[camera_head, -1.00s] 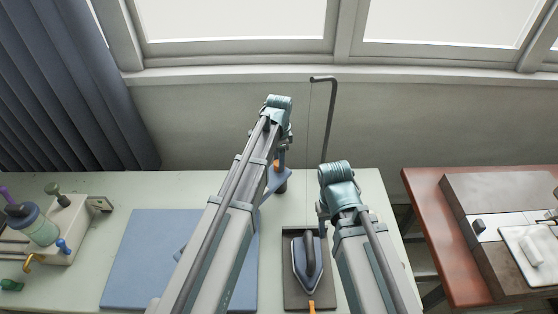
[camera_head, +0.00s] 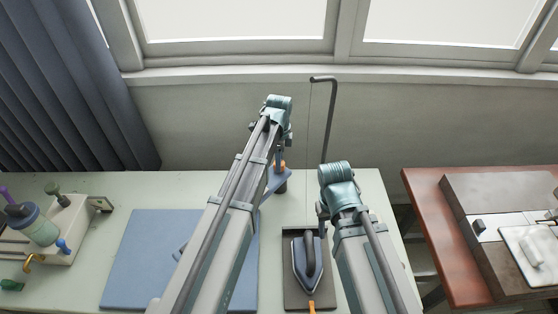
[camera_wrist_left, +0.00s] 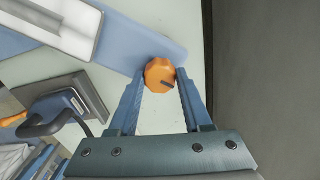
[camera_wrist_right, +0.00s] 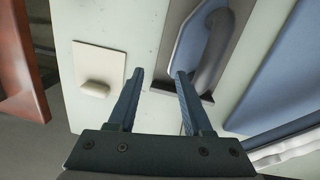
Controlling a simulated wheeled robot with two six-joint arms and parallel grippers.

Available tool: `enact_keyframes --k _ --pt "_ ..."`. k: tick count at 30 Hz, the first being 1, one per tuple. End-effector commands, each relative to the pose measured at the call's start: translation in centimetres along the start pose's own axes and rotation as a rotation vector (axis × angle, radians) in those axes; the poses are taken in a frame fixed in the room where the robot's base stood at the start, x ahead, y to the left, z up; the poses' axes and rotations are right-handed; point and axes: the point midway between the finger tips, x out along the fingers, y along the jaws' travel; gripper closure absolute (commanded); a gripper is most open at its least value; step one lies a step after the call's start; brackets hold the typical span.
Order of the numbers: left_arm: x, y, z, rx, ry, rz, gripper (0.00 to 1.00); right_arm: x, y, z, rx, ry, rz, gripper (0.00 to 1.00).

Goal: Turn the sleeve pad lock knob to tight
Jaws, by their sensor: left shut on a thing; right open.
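The orange lock knob (camera_wrist_left: 159,74) has a dark mark on its face and sits at the edge of the blue sleeve pad (camera_wrist_left: 118,36). My left gripper (camera_wrist_left: 160,76) is shut on the knob, with one finger on each side. In the head view a bit of the orange knob (camera_head: 283,166) and the pad's end (camera_head: 276,183) show beyond my left arm, which hides the rest of the pad. My right gripper (camera_wrist_right: 160,75) is open and empty above the table, beside the iron.
The iron (camera_head: 310,262) stands on a dark rest (camera_head: 294,296) between my arms. A blue mat (camera_head: 135,260) lies left of my left arm. A bent dark pole (camera_head: 331,120) rises behind. A reddish side table (camera_head: 440,235) is at right. The far left holds a cream device (camera_head: 75,225).

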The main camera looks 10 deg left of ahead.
Motion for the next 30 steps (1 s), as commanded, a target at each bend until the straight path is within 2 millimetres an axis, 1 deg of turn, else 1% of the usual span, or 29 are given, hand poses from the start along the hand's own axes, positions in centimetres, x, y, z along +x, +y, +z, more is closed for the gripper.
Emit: enact_keyframes --k 7,8,12,13,23,26,30 --pt "0.0 0.0 0.0 0.001 0.0 0.0 1.0 0.0 0.0 0.0 0.0 0.0 0.0 0.5" --pt "0.0 0.0 0.0 0.001 0.0 0.0 0.49 0.0 0.0 0.0 0.0 0.0 0.0 0.5" --pt "0.0 0.0 0.0 0.0 0.0 0.0 0.24 0.0 0.0 0.0 0.0 0.0 0.0 0.5" --pt "0.0 0.0 0.0 0.0 0.0 0.0 0.21 0.0 0.0 0.0 0.0 0.0 0.0 0.5" --pt "-0.1 0.0 0.0 0.0 0.0 0.0 0.21 -0.1 0.0 0.0 0.0 0.0 0.0 0.5" --pt "-0.5 0.0 0.0 0.0 0.0 0.0 0.21 -0.5 0.0 0.0 0.0 0.0 0.0 0.5" --pt "-1.4 0.0 0.0 0.0 0.0 0.0 0.21 -1.4 0.1 0.1 0.0 0.0 0.0 0.5"
